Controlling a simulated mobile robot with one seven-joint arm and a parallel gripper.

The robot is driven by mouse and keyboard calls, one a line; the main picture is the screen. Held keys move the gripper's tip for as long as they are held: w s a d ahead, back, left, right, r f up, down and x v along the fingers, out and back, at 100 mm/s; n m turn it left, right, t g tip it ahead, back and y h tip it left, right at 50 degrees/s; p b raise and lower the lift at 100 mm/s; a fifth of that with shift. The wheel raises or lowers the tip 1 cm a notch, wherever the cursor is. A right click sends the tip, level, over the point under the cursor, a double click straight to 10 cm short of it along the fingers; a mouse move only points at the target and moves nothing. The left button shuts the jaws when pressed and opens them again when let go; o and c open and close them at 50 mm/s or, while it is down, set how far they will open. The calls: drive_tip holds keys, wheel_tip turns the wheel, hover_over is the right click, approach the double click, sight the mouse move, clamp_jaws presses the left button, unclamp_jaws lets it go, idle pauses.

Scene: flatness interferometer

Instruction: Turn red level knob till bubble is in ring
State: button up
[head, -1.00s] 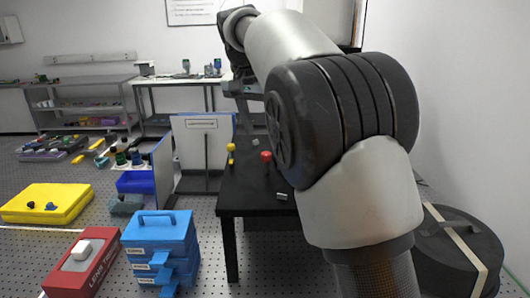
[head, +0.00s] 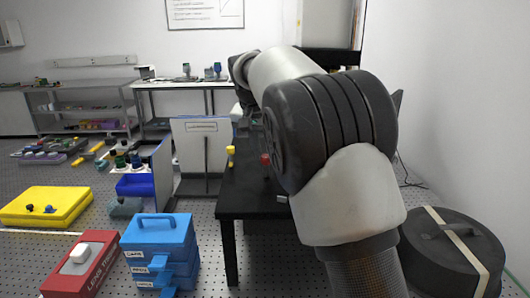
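A red knob (head: 265,159) stands on the black table (head: 240,206), just left of my arm's large dark joint, which covers part of the table. A yellow knob (head: 231,153) stands to its left near the table's left edge. My arm reaches away over the table, and its far end is at the back, near the table's far side. My gripper is not visible; the arm hides it or it is too far behind. No bubble or ring can be made out.
A blue drawer box (head: 158,232), a red case (head: 88,255) and a yellow case (head: 45,205) lie left of the table. White panels (head: 200,145) stand behind them. A round black case (head: 455,250) is at the right, near the wall.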

drive_tip(key=c, duration=0.3)
drive_tip(key=shift+c, duration=0.2)
drive_tip(key=shift+d, duration=0.1)
drive_tip(key=n+y, duration=0.1)
drive_tip(key=n, duration=0.2)
drive_tip(key=shift+d+r+n+y, duration=0.1)
drive_tip(key=shift+n+y, duration=0.2)
drive_tip(key=shift+n, duration=0.1)
drive_tip(key=shift+d+n+y+p, duration=0.1)
drive_tip(key=shift+n+y+p, duration=0.65)
drive_tip(key=shift+n, duration=0.95)
drive_tip(key=o, duration=1)
